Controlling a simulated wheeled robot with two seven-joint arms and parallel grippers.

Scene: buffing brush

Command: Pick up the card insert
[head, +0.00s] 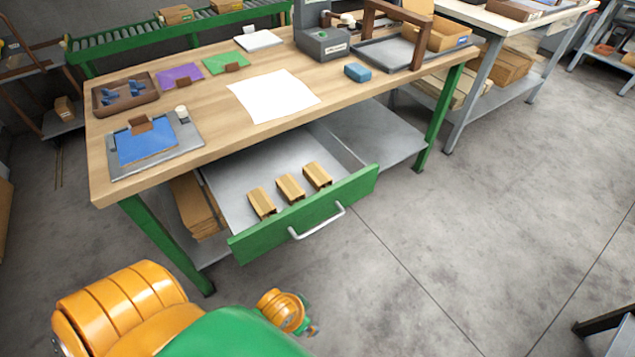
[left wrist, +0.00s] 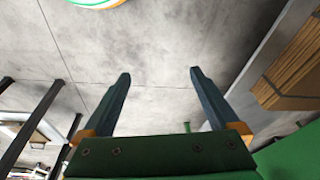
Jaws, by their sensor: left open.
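Three small tan folded card pieces lie in a row in the open drawer: the left one (head: 262,203), the middle one (head: 290,187) and the right one (head: 317,175). They look like card inserts; which one is meant I cannot tell. The drawer (head: 305,213) has a green front with a silver handle and is pulled out from under the workbench (head: 215,115). My left gripper (left wrist: 160,73) is open and empty, with bare floor behind its fingers in the left wrist view. In the head view my left arm is low in front, apart from the drawer. My right gripper is not seen.
On the bench are a blue sheet on a grey board (head: 185,158), a brown tray (head: 125,93), purple (head: 181,76) and green (head: 226,62) sheets, white paper (head: 273,96) and a blue block (head: 357,72). Flat cardboard (head: 195,207) lies below.

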